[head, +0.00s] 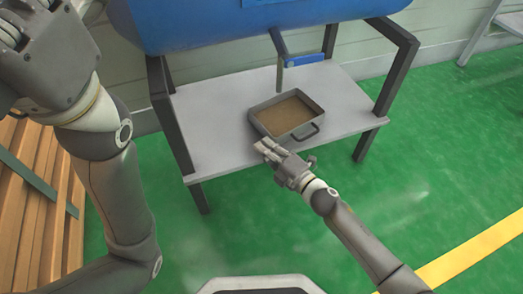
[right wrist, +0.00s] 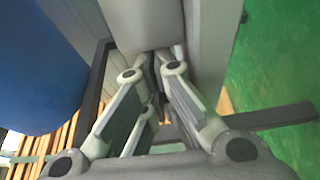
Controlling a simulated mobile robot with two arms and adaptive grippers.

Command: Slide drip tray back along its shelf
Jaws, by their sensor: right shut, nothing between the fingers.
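The drip tray (head: 258,119) is a shallow grey rectangular pan with a brown inside and a dark handle on its front right side. It sits on the light grey shelf (head: 215,120), near the front edge. My right gripper (head: 264,147) is shut and empty at the shelf's front edge, close to the tray's front left corner. I cannot tell whether it touches. In the right wrist view the gripper's fingers (right wrist: 158,98) come together, with a grey block at the top that appears to be the tray (right wrist: 143,22). My left gripper (head: 40,55) is partly cut off at top left.
A blue tank (head: 200,25) rests above the shelf on dark legs (head: 398,68). A pipe with a blue-handled valve (head: 305,60) hangs just behind the tray. Wooden planks (head: 35,200) stand at left. Green floor is open at right.

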